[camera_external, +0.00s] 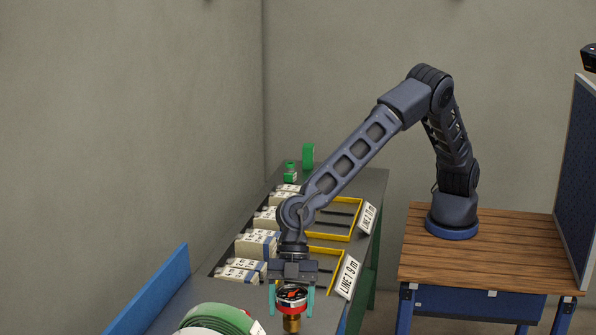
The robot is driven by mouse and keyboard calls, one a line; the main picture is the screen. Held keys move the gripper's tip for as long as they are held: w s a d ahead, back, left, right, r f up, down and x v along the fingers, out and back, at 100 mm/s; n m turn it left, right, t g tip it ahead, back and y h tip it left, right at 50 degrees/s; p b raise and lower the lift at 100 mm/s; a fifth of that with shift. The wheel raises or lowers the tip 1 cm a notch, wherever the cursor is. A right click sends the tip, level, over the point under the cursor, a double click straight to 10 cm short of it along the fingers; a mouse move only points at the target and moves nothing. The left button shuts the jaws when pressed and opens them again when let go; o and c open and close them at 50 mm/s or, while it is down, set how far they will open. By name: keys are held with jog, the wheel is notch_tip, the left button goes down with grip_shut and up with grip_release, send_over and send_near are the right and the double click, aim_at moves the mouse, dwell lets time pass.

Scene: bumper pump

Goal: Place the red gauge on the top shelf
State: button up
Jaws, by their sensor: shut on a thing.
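The red gauge (292,304) is a round dial with a red rim, a dark face and a brass stem below. It is in the lower middle of the external view. My gripper (292,291) points down with its two teal fingers on either side of the gauge, shut on it. The gauge's brass stem points down over the grey table surface; I cannot tell whether it touches anything. No top shelf can be made out for certain in this view.
A long grey bench (371,180) holds yellow trays (353,236), white boxes (257,244) and green items (308,156). Signs (347,278) stand along its right side. A green roll (222,318) lies at the front left beside a blue panel (152,292). A wooden table (490,255) stands at right.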

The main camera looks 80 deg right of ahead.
jog(key=shift+f, duration=0.65)
jog(key=shift+f, duration=0.15)
jog(key=o, duration=1.3)
jog(key=shift+d+r, duration=0.2)
jog(key=shift+r, duration=0.35)
jog(key=v, duration=1.1)
jog(key=shift+d, duration=0.1)
